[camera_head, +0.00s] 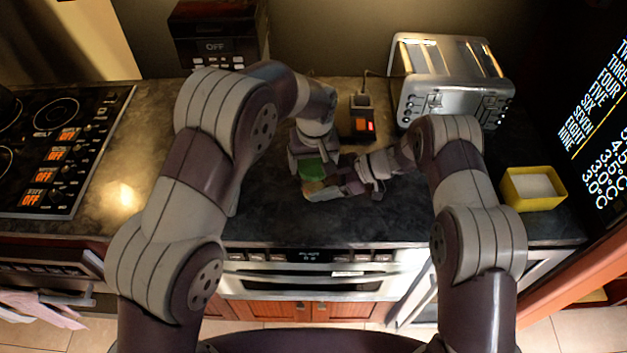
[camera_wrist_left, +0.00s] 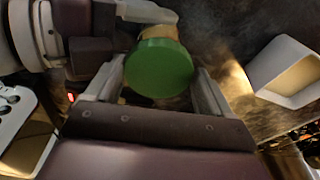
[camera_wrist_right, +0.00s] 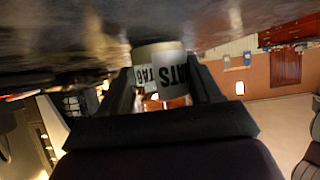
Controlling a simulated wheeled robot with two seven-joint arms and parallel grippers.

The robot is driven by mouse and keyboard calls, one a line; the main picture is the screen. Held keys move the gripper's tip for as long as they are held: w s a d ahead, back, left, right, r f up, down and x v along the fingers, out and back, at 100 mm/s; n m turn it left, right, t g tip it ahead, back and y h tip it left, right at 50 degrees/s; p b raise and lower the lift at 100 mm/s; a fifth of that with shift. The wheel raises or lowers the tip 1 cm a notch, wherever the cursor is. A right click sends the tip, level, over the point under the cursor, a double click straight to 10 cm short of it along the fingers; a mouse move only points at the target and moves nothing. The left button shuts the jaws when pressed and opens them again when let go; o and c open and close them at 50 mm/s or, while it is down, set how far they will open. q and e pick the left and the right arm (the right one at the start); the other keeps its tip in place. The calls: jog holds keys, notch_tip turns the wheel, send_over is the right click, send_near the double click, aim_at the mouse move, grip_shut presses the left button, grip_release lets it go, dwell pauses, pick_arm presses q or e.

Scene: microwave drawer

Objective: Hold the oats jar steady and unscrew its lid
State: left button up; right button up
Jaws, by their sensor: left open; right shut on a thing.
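The oats jar (camera_wrist_right: 160,75) has a pale body with a white label in dark letters. Its green lid (camera_head: 313,170) shows in the head view near the middle of the counter, and large in the left wrist view (camera_wrist_left: 160,68). My right gripper (camera_head: 335,190) reaches in from the right and is shut on the jar body, which sits between its fingers in the right wrist view. My left gripper (camera_wrist_left: 157,85) is open, with a finger on each side of the lid. Whether the fingers touch the lid cannot be told. Much of the jar is hidden by my grippers.
A toaster (camera_head: 449,75) stands behind and to the right. A small dark device with a red light (camera_head: 363,126) is behind the grippers. A yellow box (camera_head: 533,178) is at the right, a stove top (camera_head: 60,150) at the left. The counter front left of the jar is clear.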

pick_arm(q)
jog(key=shift+w+d+r, duration=0.1)
jog(key=shift+d+r, duration=0.05)
jog(key=shift+r, duration=0.1)
jog(key=shift+r, duration=2.3)
